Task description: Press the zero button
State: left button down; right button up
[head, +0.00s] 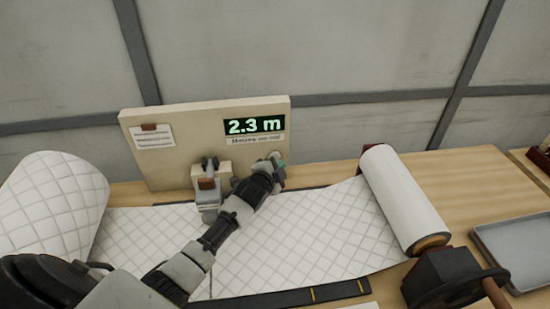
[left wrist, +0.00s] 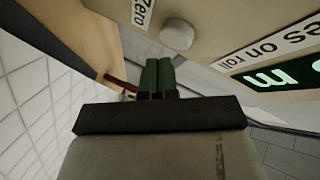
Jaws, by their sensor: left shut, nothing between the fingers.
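The zero button (left wrist: 177,34) is a round, pale knob on the beige panel in the left wrist view, beside a "Zero" label (left wrist: 143,12). In the head view I cannot make the button out; my left gripper covers that part of the panel. My left gripper (head: 277,162) is at the lower right of the panel (head: 195,115). In the left wrist view its green fingertips (left wrist: 158,68) are shut and empty, a little below the button in the picture. I cannot tell whether they touch the panel. The display (head: 254,125) reads 2.3 m. My right gripper is not in view.
Quilted white wadding (head: 335,230) lies across the table between a thick roll (head: 55,205) at left and a narrower roll (head: 402,195) at right. A small counter device (head: 208,185) stands before the panel. A grey tray (head: 515,250) is at far right.

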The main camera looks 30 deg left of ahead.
pick_arm(q)
jog(key=shift+w+a, duration=0.25)
jog(key=shift+w, duration=0.1)
jog(key=shift+w+a+b, duration=0.3)
jog(key=shift+w, duration=0.1)
dwell(0.9)
dwell(0.4)
jog(key=shift+s+d+p, duration=0.55)
jog(key=shift+s+p, duration=0.05)
jog(key=shift+s, duration=0.15)
jog(key=shift+s+d+p, duration=0.65)
jog(key=shift+s+d, duration=0.1)
jog(key=shift+s, duration=0.25)
jog(key=shift+s+d+p, duration=0.65)
jog(key=shift+s+d, duration=0.1)
jog(key=shift+s, duration=0.25)
